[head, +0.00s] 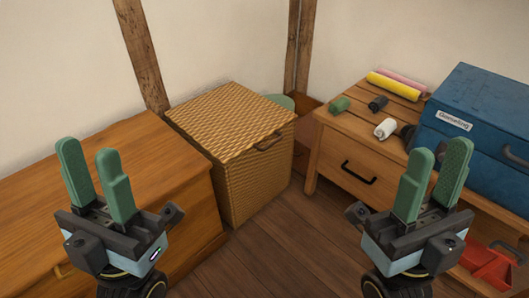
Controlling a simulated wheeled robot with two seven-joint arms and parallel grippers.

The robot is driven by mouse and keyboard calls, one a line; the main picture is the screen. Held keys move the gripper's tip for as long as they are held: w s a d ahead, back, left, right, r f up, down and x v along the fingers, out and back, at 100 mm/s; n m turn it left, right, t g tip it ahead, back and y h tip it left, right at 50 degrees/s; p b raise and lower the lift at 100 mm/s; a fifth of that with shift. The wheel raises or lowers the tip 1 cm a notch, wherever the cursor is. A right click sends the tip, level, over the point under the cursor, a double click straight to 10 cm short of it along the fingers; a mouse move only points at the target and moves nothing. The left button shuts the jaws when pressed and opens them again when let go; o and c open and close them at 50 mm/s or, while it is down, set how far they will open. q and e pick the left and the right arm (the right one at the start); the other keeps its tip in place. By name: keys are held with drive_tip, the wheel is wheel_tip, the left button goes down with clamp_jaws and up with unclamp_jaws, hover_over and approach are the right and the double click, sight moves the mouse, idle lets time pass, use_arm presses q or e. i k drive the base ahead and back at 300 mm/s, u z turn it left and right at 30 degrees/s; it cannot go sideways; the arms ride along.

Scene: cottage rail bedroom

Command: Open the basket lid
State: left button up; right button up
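The wicker basket (243,184) stands on the floor in the middle of the head view, against the far wall. Its woven lid (218,116) lies flat and shut on top. My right gripper (435,165) is at the lower right, in front of the drawer table, also open and empty. Both grippers are apart from the basket.
A wooden chest (123,154) stands close to the basket's left. On the right, a wooden table with a drawer (343,163) carries rolls, small items and a blue box (480,115). A red item (487,262) lies low at right. The wooden floor (275,240) before the basket is clear.

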sight(227, 120)
drive_tip(key=u, duration=0.5)
drive_tip(key=i, duration=0.8)
drive_tip(key=u, duration=0.25)
